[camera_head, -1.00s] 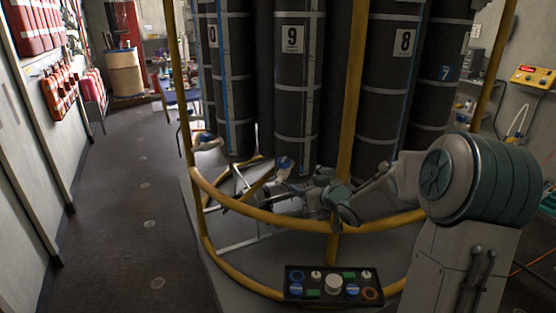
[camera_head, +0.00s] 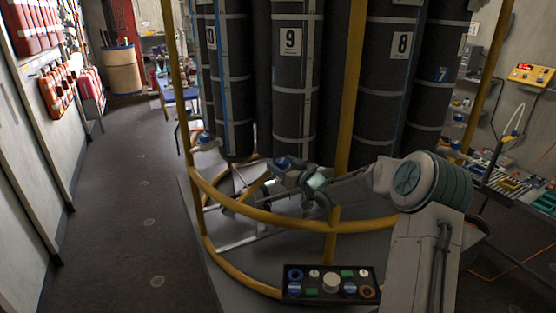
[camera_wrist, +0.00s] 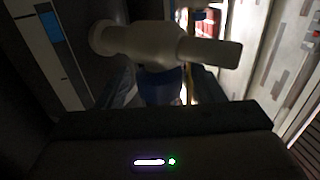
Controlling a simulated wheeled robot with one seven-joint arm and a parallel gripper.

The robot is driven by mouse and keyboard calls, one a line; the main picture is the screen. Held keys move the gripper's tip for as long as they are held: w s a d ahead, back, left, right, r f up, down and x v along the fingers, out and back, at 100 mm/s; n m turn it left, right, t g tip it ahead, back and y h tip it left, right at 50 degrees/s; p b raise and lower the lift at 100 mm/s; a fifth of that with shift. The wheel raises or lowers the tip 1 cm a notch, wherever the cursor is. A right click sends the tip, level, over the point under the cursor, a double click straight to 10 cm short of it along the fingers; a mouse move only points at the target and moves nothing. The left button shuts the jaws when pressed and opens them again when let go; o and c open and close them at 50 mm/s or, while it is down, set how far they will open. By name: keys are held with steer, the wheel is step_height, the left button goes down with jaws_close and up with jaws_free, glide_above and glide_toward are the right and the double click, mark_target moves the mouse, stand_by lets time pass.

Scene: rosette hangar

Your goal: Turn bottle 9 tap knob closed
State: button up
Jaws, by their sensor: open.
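Bottle 9 (camera_head: 290,95) is a tall dark cylinder with a white label, upright behind the yellow rail. Its blue tap knob (camera_head: 284,162) shows at its foot. My gripper (camera_head: 287,174) is at the knob, just below and in front of it; the head view does not show the fingers clearly. In the wrist view a pale tap body (camera_wrist: 150,42) crosses the top. A dim blue part (camera_wrist: 161,86), likely the knob, is below it, ahead of my open gripper. Whether the fingers touch it is too dark to tell.
The yellow rail (camera_head: 270,219) curves in front of the bottles, and my arm reaches over it. Bottle 8 (camera_head: 393,90) stands to the right. A control panel (camera_head: 331,284) is at the front. Open floor (camera_head: 130,220) is at the left.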

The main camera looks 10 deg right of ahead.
steer(key=shift+x, duration=1.2)
steer(key=c, duration=1)
